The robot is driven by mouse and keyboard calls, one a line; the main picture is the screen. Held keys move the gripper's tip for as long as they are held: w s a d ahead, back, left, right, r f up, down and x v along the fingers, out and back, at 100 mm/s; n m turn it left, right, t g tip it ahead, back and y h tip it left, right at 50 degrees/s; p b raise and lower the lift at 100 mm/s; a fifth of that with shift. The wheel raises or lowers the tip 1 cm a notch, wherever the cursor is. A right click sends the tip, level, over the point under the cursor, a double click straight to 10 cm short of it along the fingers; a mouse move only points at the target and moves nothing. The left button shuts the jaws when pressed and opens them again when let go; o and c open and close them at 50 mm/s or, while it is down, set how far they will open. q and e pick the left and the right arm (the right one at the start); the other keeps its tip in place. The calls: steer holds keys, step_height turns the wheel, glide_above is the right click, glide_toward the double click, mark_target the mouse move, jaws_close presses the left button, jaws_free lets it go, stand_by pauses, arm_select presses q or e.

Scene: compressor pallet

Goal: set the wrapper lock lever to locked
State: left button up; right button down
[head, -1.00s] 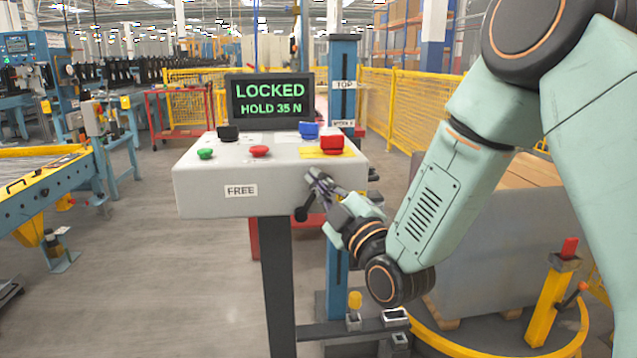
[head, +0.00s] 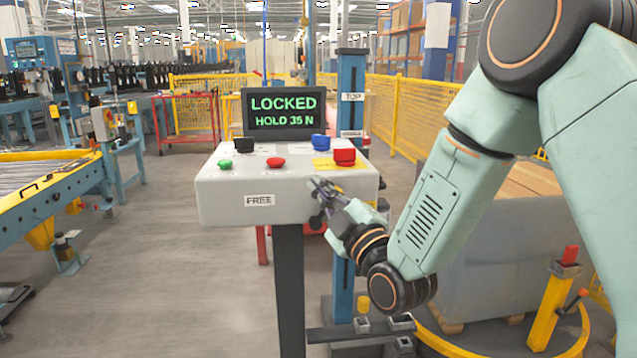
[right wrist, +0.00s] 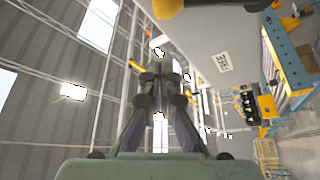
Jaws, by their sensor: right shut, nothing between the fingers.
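The grey control console (head: 225,205) stands at mid-view, and its screen (head: 283,114) reads "LOCKED" and "HOLD 35 N" in green. A plate (head: 260,200) on its front reads "FREE"; it also shows in the right wrist view (right wrist: 223,62). A dark round knob (head: 316,221), which looks like the lever's end, sits below the console's front right part. My right gripper (head: 318,186) is shut and empty at the front right, just above the knob; I cannot tell whether they touch. It also shows in the right wrist view (right wrist: 158,78). My left gripper is not in view.
On the console top are green (head: 225,164) and red (head: 276,162) buttons, a black (head: 243,145), a blue (head: 321,142) and a red block (head: 345,156). A wrapped pallet load (head: 490,265) stands right, behind my arm. A roller conveyor (head: 45,195) is left, with clear floor between.

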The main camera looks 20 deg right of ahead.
steer(key=p+v, duration=0.1)
steer(key=v, duration=0.7)
steer(key=shift+w+d+f, duration=0.15)
steer(key=shift+d+f, duration=0.05)
steer(key=shift+d, duration=0.1)
steer(key=shift+a, duration=0.1)
